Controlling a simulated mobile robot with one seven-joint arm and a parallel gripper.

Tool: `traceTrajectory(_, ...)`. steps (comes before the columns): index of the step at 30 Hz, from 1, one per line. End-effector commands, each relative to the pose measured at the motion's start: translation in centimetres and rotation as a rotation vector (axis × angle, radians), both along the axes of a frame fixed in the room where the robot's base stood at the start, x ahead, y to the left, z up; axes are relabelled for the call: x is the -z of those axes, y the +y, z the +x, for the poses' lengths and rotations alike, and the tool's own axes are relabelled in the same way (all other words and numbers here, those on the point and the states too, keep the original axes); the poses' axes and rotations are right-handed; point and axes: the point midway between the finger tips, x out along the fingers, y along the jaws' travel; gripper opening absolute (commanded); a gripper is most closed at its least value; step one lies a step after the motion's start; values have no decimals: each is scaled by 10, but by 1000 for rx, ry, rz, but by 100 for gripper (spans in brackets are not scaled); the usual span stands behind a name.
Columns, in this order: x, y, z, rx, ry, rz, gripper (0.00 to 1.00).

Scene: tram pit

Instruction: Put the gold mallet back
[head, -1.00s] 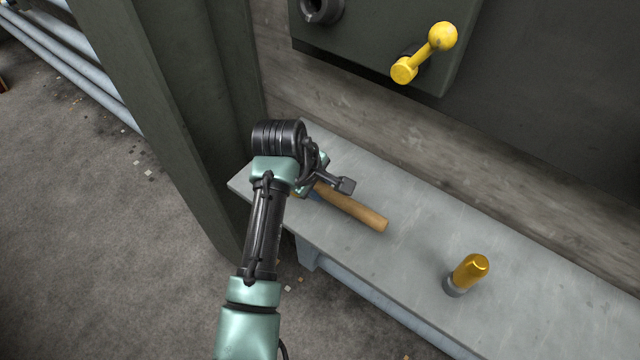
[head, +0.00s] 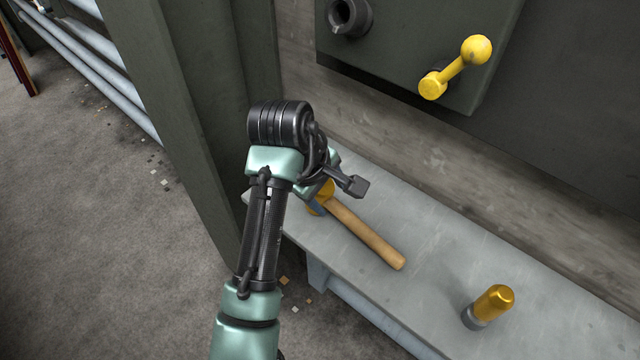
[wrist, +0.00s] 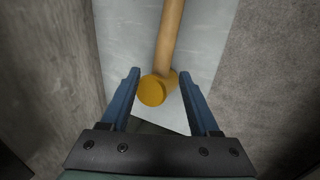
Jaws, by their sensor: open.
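The gold mallet lies on the grey bench, its wooden handle (head: 368,234) pointing to the lower right in the head view. Its gold head (head: 325,197) is partly hidden by my gripper (head: 317,205). In the wrist view my gripper (wrist: 161,80) is open, with blue fingers to either side of the gold head (wrist: 153,91). The mallet handle (wrist: 170,35) runs up and away from there. I see no finger clearly touching the mallet, and cannot tell how far above it the fingertips are.
The narrow grey bench (head: 440,255) runs along a wall. A gold-topped post with a grey base (head: 490,303) stands at its right. A dark panel above carries a yellow ball-ended lever (head: 456,68) and an empty-looking dark socket (head: 349,17). A dark green column (head: 190,110) stands left.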

Motion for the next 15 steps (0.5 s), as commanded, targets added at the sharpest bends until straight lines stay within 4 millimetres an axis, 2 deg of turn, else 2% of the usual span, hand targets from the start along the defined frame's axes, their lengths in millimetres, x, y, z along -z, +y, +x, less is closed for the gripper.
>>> traceTrajectory(3, -25, 6, -8, 0, -4, 0, 62)
traceTrajectory(7, -45, 11, -15, 0, -1, 0, 62)
traceTrajectory(15, -62, 15, -21, 0, 1, 0, 62)
